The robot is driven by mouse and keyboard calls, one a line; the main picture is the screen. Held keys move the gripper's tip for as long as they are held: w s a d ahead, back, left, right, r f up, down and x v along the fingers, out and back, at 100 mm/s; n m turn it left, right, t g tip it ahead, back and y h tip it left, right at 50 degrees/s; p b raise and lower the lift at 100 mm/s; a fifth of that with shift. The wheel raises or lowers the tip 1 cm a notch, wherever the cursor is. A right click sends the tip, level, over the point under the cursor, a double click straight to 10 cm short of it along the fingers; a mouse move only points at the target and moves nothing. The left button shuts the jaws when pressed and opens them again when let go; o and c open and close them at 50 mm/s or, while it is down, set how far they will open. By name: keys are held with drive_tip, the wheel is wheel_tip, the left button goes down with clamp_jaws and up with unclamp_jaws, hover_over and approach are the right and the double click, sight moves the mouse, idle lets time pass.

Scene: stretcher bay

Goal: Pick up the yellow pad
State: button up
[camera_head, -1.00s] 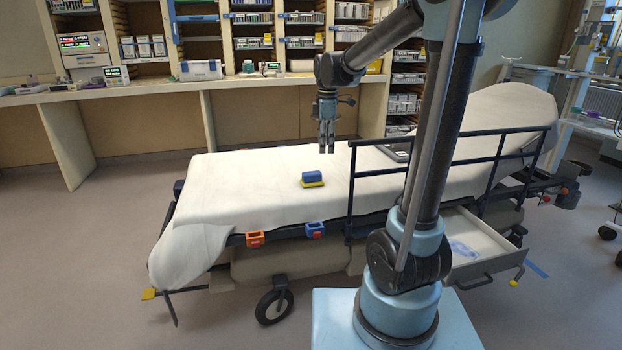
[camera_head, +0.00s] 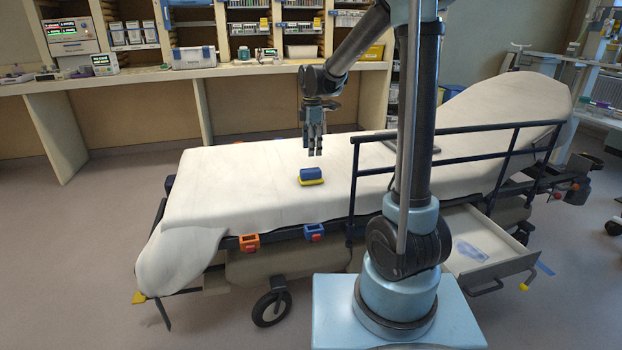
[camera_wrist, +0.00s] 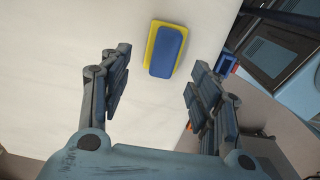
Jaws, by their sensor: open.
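The yellow pad (camera_head: 311,182) lies on the white sheet of the stretcher (camera_head: 240,190), with a blue block (camera_head: 311,173) on top of it. The yellow shows as a rim around the blue part. In the wrist view the yellow pad (camera_wrist: 153,44) and the blue block (camera_wrist: 167,52) are at the top centre, ahead of the fingertips and roughly between their lines. My gripper (camera_head: 315,150) hangs pointing down just above and slightly behind the pad, apart from it. In the wrist view my gripper (camera_wrist: 160,70) has its two fingers spread wide with nothing between them.
A dark side rail (camera_head: 440,150) stands along the stretcher to the right of the pad. An orange clip (camera_head: 249,243) and a blue clip (camera_head: 314,232) sit on the near edge. An open drawer (camera_head: 487,244) juts out at right. The sheet left of the pad is clear.

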sight(311, 169)
wheel_tip(311, 169, down, 5)
drive_tip(key=f, duration=0.2)
drive_tip(key=s+f, duration=0.1)
drive_tip(key=f, duration=0.1)
drive_tip(key=shift+a+f, duration=0.1)
drive_tip(key=shift+a, duration=0.15)
drive_tip(key=shift+f, duration=0.55)
drive_tip(key=shift+c, duration=0.6)
drive_tip(key=c, duration=1.1)
drive_tip(key=shift+r, duration=0.1)
wheel_tip(311, 169, up, 10)
drive_tip(key=shift+f, duration=0.1)
